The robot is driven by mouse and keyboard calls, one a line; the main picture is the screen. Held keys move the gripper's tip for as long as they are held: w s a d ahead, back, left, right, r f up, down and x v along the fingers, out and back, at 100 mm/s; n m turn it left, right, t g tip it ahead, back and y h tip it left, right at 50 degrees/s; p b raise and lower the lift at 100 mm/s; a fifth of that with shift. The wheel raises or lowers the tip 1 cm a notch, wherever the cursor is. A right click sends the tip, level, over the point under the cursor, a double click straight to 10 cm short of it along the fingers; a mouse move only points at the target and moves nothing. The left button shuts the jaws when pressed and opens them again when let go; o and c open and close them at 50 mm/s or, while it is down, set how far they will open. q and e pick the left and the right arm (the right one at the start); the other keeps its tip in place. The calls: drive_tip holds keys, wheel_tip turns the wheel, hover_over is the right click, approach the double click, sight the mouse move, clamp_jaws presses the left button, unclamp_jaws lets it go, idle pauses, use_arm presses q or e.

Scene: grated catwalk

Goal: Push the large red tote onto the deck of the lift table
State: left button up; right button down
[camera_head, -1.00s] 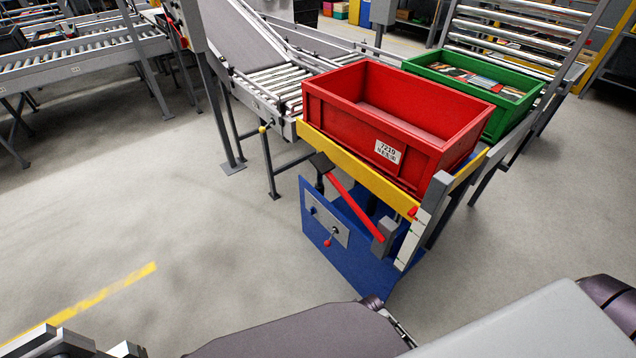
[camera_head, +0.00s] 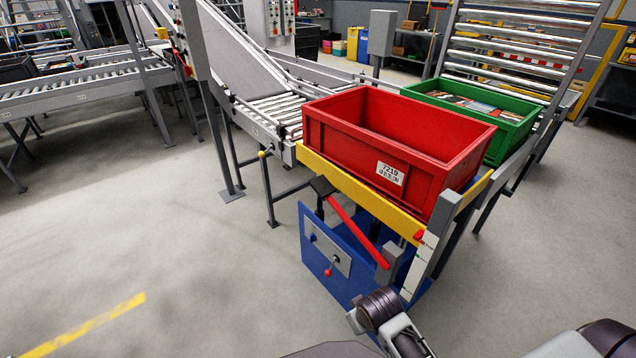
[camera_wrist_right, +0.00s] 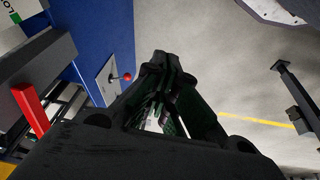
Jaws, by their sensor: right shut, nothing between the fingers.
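The large red tote (camera_head: 395,135), with a white label, stands upright at the yellow-edged top of the blue lift table (camera_head: 360,193). Its base and most of the deck under it are hidden, so I cannot tell exactly how far it rests on the deck. My right gripper (camera_wrist_right: 160,62) is shut and empty in the right wrist view. It is near the lift table's blue panel (camera_wrist_right: 98,35) and apart from the tote. Part of my right arm shows low in the head view. My left gripper is not in view.
A green tote (camera_head: 478,103) with flat items stands behind the red one. A roller conveyor (camera_head: 275,112) adjoins at the left, and a roller rack (camera_head: 520,45) rises behind. A red-knobbed lever (camera_head: 329,271) sticks out from the blue panel. The floor at left is clear.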

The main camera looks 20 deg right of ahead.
drive_tip(key=w+d+r+n+t+h+b, duration=0.15)
drive_tip(key=w+r, duration=0.25)
drive_tip(key=w, duration=0.5)
drive_tip(key=w+d+r+n+t+h, duration=0.1)
drive_tip(key=w+r+t+h, duration=0.2)
drive_tip(key=w, duration=0.5)
drive_tip(key=w+d+r+n+t, duration=0.1)
drive_tip(key=w+r+n+t, duration=0.1)
drive_tip(key=w+r, duration=0.5)
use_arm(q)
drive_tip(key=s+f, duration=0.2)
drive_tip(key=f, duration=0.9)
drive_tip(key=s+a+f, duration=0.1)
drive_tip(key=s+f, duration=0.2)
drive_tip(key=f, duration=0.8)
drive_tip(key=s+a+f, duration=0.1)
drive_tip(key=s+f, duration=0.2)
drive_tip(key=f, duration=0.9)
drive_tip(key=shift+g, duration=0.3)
use_arm(e)
drive_tip(key=w+a+r+n+t+h, duration=0.1)
drive_tip(key=w+a+r+n+t, duration=0.1)
drive_tip(key=w+r, duration=0.6)
drive_tip(key=w+a+r+n+t+h, duration=0.1)
drive_tip(key=w+a+r+n+t, duration=0.2)
drive_tip(key=w+r, duration=0.5)
drive_tip(key=w+n+t, duration=0.1)
drive_tip(key=w, duration=0.3)
drive_tip(key=shift+a+r+n, duration=0.25)
drive_tip(key=shift+n, duration=0.1)
